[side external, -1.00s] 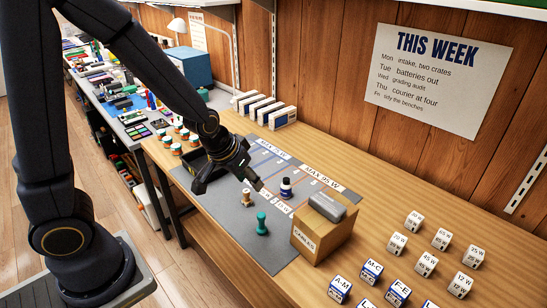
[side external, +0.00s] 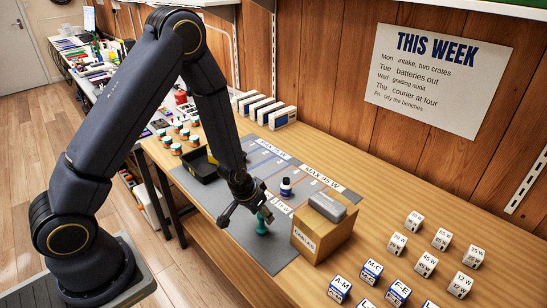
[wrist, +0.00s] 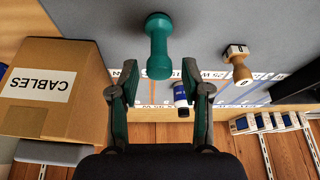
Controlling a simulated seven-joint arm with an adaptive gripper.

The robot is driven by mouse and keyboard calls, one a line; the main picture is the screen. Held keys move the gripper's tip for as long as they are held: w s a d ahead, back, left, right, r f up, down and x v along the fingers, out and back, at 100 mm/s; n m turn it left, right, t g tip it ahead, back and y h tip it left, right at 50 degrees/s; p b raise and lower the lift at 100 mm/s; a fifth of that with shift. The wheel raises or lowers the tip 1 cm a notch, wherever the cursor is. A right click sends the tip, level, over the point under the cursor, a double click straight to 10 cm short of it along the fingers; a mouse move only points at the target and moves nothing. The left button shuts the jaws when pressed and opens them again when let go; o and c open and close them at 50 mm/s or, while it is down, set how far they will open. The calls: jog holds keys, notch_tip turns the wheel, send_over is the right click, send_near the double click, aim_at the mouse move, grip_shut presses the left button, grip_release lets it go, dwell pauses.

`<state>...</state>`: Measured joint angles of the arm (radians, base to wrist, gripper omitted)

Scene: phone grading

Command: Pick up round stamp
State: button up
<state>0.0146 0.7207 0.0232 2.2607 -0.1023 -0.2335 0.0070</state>
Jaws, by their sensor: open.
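A teal, round-ended stamp (side external: 262,224) stands upright on the grey mat (side external: 268,254). In the wrist view the teal stamp (wrist: 158,45) lies ahead of my fingertips, roughly centred between them. My gripper (side external: 245,214) is open and empty, pointing down over the mat close to the teal stamp; its two fingers (wrist: 160,80) are spread wide in the wrist view. A wooden stamp (wrist: 237,62) with a pale, marked square end stands to the right in the wrist view, outside my fingers. In the side view my gripper hides it.
A cardboard box (side external: 322,236) marked CABLES, with a grey item (side external: 327,206) on top, stands close beside the teal stamp. A dark blue bottle (side external: 286,187) stands on the mat behind. A black tray (side external: 205,165) lies farther left. Labelled cubes (side external: 427,263) occupy the right.

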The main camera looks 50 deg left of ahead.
jog(key=x, duration=0.4)
jog(key=shift+s+f, duration=0.15)
grip_shut()
